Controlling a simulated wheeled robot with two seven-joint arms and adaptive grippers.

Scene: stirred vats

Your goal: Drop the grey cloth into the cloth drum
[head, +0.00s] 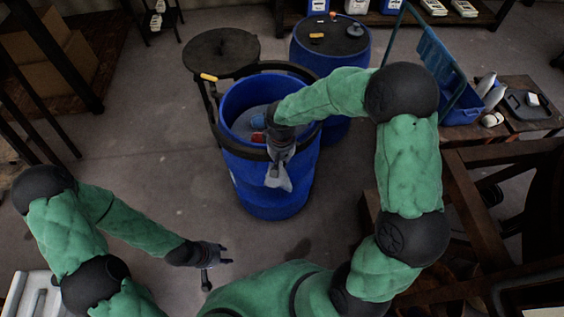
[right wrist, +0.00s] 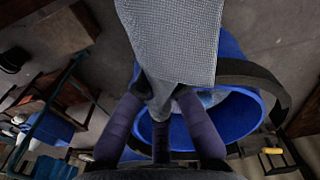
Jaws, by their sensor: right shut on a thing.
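The grey cloth (head: 278,180) hangs from my right gripper (head: 280,160), in front of the open blue drum (head: 262,195) in the head view. In the right wrist view the woven cloth (right wrist: 180,42) is pinched between the fingers of my right gripper (right wrist: 160,105), with the drum's blue wall (right wrist: 238,122) behind it. The cloth overlaps the drum's near rim in the head view; its height above the rim is hard to tell. Red and blue pieces (head: 257,122) show inside the drum. My left gripper (head: 226,254) is empty and looks open, low at the left.
The drum's dark round lid (head: 221,50) is swung aside at the left. A second blue drum (head: 310,62), closed, stands behind. At the right are a blue bin (head: 462,108) with a raised lid and a brown table (head: 518,115) with bottles. The floor left of the drum is clear.

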